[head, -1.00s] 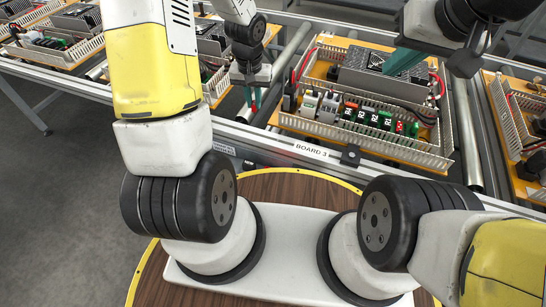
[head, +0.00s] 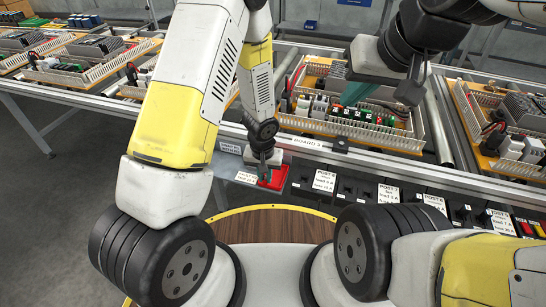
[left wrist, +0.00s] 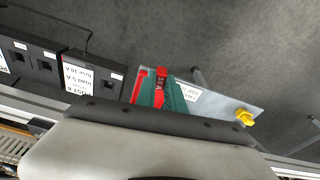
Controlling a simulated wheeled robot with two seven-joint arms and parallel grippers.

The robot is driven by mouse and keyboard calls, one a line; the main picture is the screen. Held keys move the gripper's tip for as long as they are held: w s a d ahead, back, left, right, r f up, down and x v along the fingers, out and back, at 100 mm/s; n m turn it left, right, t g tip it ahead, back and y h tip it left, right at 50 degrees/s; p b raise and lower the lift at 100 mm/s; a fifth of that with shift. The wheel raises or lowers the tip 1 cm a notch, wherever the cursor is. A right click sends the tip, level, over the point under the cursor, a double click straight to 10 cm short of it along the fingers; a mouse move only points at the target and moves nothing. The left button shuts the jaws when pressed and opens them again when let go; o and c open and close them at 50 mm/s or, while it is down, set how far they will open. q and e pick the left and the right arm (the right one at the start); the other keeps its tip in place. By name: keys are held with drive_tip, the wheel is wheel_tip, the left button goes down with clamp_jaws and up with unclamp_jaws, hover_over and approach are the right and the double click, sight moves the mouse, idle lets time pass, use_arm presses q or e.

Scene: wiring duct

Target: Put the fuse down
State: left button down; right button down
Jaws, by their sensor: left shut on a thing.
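My left gripper (head: 263,177) is low in front of the rail, over a red tray (head: 279,179). In the left wrist view its green fingers (left wrist: 160,97) are shut on a red fuse (left wrist: 161,84) with a pale marking. The red tray shows beside the fingers there (left wrist: 136,84). I cannot tell if the fuse touches the tray. My right gripper (head: 357,91) is over board 3, its teal fingers partly seen; its opening is unclear.
A row of black fuse posts with white labels (head: 325,182) runs right of the tray. A grey plate with a yellow knob (left wrist: 244,117) lies beside the tray. Board 3 (head: 350,127) sits behind on the rail. More boards stand to both sides.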

use_arm(q)
drive_tip(key=s+d+f+m, duration=0.1)
drive_tip(key=s+d+f, duration=0.4)
drive_tip(key=s, duration=0.1)
hover_over(272, 182)
wheel_tip(272, 182, down, 2)
drive_tip(key=shift+s, duration=0.1)
drive_tip(key=shift+a+f, duration=0.1)
drive_tip(key=shift+f, duration=1.65)
drive_tip(key=shift+f, duration=0.1)
drive_tip(key=c, duration=1.4)
unclamp_jaws()
drive_tip(key=shift+c, duration=0.2)
